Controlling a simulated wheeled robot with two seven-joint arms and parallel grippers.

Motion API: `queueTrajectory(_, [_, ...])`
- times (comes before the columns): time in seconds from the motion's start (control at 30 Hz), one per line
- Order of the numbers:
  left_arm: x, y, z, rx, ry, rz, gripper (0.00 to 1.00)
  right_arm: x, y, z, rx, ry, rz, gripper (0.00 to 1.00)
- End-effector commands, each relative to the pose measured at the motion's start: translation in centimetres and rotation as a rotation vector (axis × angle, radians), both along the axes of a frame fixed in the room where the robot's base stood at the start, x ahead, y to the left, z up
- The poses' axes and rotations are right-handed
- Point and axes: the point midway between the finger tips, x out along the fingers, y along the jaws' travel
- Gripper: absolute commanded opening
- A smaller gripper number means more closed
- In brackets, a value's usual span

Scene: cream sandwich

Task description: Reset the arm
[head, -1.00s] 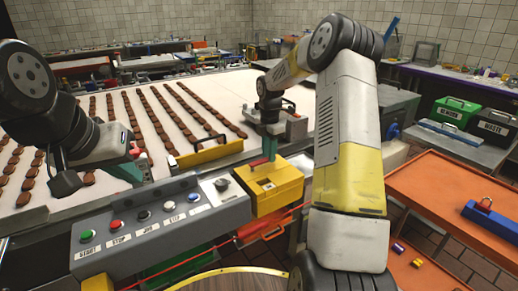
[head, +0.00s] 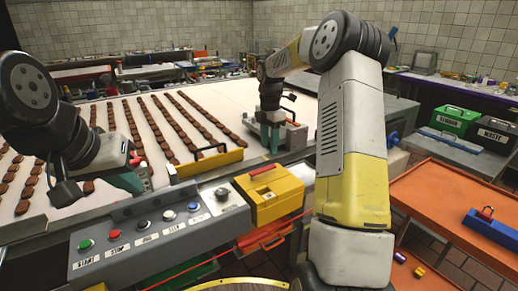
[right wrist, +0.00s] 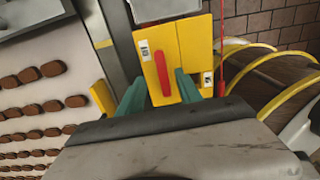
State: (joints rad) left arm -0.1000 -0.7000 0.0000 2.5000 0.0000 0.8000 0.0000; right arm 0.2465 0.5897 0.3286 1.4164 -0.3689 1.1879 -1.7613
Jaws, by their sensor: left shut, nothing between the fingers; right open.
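My right gripper (head: 271,136) is open and empty, above and behind the yellow box. In the right wrist view its two teal fingers (right wrist: 158,90) are spread, with the box beyond them. The yellow box (head: 283,190) has a red handle (head: 262,170) and sits beside the control panel; its handle (right wrist: 163,73) also shows in the right wrist view. My left gripper (head: 143,178) is shut and empty, over the near part of the conveyor behind the panel. Its fingertips are partly hidden.
The grey control panel (head: 140,268) with several buttons stands in front. A white conveyor (head: 290,108) carries rows of brown biscuits. At right are an orange table (head: 440,210), a green bin (head: 455,118) and a black bin (head: 494,130).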

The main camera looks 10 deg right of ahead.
Motion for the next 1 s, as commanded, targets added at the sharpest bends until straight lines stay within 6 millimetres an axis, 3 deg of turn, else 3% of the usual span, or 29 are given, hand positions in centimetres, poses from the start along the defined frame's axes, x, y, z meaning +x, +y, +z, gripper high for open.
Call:
queueTrajectory(0.33, [0.0,0.0,0.0,0.000,0.000,0.000,0.00,-0.1,0.1,0.4,-0.001,-0.003,-0.007,0.42])
queueTrajectory(0.47, [0.0,0.0,0.0,0.000,0.000,0.000,0.00,-1.6,0.7,2.5,-0.007,-0.032,-0.089,0.42])
queueTrajectory(0.57, [0.0,0.0,0.0,0.000,0.000,0.000,0.00,-4.1,1.6,5.6,-0.005,-0.080,-0.234,0.42])
queueTrajectory(0.7, [0.0,0.0,0.0,0.000,0.000,0.000,0.00,-9.1,2.9,9.7,0.029,-0.159,-0.511,0.42])
queueTrajectory(0.83, [0.0,0.0,0.0,0.000,0.000,0.000,0.00,-14.2,3.8,12.4,0.098,-0.223,-0.780,0.42])
queueTrajectory(1.0, [0.0,0.0,0.0,0.000,0.000,0.000,0.00,-21.1,4.7,14.2,0.241,-0.276,-1.138,0.42])
